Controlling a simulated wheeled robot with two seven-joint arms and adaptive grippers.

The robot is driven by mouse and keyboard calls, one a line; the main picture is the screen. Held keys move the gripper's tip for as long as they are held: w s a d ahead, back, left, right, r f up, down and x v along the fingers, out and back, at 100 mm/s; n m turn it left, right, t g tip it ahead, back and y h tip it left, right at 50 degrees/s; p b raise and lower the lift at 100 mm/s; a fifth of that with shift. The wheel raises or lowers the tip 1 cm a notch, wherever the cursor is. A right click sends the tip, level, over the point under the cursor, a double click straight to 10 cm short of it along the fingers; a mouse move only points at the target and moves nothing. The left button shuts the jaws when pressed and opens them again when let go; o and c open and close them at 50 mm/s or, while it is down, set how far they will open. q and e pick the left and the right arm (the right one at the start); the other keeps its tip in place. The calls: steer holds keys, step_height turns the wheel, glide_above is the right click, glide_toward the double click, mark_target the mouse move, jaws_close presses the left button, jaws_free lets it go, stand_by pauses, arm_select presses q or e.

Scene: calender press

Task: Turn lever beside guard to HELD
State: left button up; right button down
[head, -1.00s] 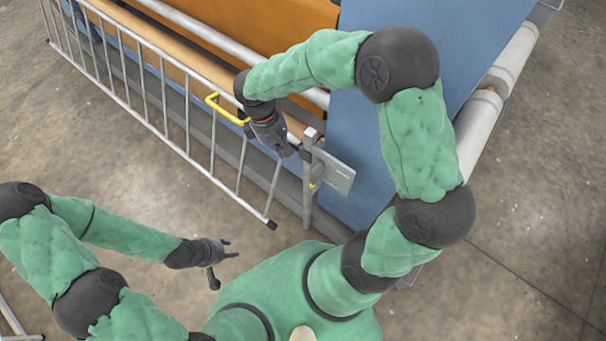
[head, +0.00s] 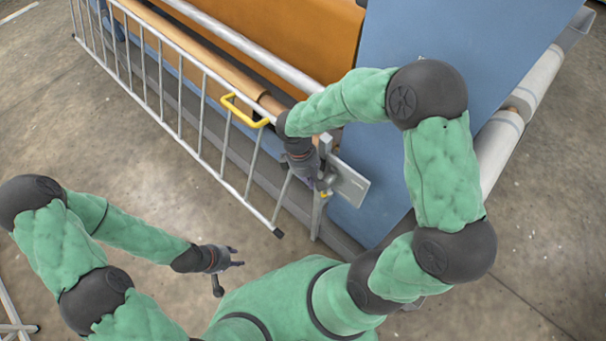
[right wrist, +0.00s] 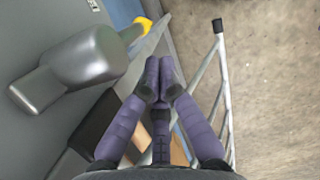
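The guard is a barred metal gate (head: 200,125) with a yellow handle (head: 245,110). At its right end a grey post (head: 318,215) carries a grey plate (head: 350,184). In the right wrist view a grey lever-like piece (right wrist: 85,65) with a rounded hub lies left of my fingers, and a yellow part (right wrist: 141,26) shows behind it. My right gripper (head: 326,182) is at the post, beside the plate. In the wrist view its purple fingers (right wrist: 159,78) are drawn together with nothing seen between them, apart from the grey piece. My left gripper (head: 238,257) is open and empty. No HELD marking is readable.
Behind the gate are an orange panel (head: 290,35), a blue sheet (head: 400,150) and long rollers (head: 515,110). Concrete floor (head: 130,220) is clear in front of the gate. The gate's lower end (head: 277,233) is near my right gripper.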

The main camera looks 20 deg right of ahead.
steer(key=shift+s+d, duration=0.3)
steer(key=shift+s, duration=0.15)
steer(key=shift+s+d+f+g+h+p, duration=0.1)
steer(key=shift+s+f+g+h+p, duration=0.15)
steer(key=shift+g+p, duration=0.4)
stand_by(0.4)
